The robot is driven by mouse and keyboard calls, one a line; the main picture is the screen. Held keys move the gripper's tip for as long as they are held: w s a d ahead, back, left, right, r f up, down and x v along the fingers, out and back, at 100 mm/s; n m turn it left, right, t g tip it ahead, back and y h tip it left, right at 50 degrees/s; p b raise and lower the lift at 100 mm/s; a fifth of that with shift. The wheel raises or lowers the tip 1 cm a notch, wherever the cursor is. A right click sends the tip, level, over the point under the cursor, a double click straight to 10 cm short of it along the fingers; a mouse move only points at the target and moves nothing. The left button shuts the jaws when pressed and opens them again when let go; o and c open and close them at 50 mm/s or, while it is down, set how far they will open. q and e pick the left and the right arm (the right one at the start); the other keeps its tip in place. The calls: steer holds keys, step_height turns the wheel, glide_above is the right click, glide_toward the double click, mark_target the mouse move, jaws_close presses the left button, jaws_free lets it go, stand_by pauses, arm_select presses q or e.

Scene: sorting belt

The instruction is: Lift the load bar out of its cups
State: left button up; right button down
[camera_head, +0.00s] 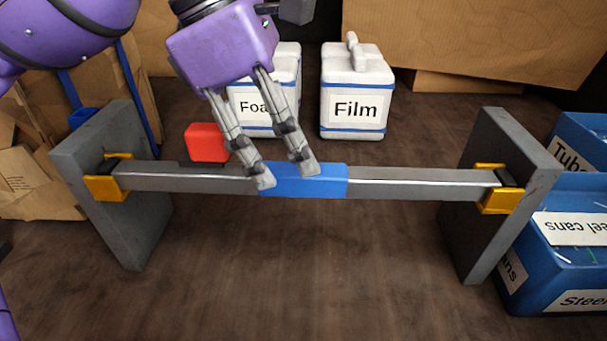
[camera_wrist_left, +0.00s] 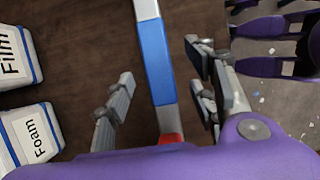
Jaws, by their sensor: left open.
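The load bar (camera_head: 405,184) is a long grey bar with a blue middle section (camera_head: 325,180). It lies level, its ends in yellow cups (camera_head: 104,187) (camera_head: 500,201) on two dark grey uprights. A red block (camera_head: 206,142) shows at the bar's left part, just behind its top edge. My left gripper (camera_head: 286,174) is open, its fingertips at the left part of the blue section. In the left wrist view the blue section (camera_wrist_left: 156,62) runs between the spread fingers (camera_wrist_left: 164,92), apart from both. The right gripper is not in view.
White bins labelled Foam (camera_head: 262,120) and Film (camera_head: 354,92) stand behind the bar. Blue bins (camera_head: 570,250) stand close to the right upright (camera_head: 492,190). Cardboard boxes (camera_head: 35,180) lie beyond the left upright (camera_head: 112,185). The floor in front of the bar is clear.

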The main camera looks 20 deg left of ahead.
mark_target(295, 169)
arm_select(q)
steer(key=x, duration=0.4)
steer(key=shift+a, duration=0.1)
steer(key=shift+w+f, duration=0.1)
steer(key=shift+f, duration=0.1)
steer(key=c, duration=1.2)
jaws_close()
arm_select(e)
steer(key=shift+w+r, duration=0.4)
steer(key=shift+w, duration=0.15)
arm_select(q)
steer(key=shift+r, duration=0.1)
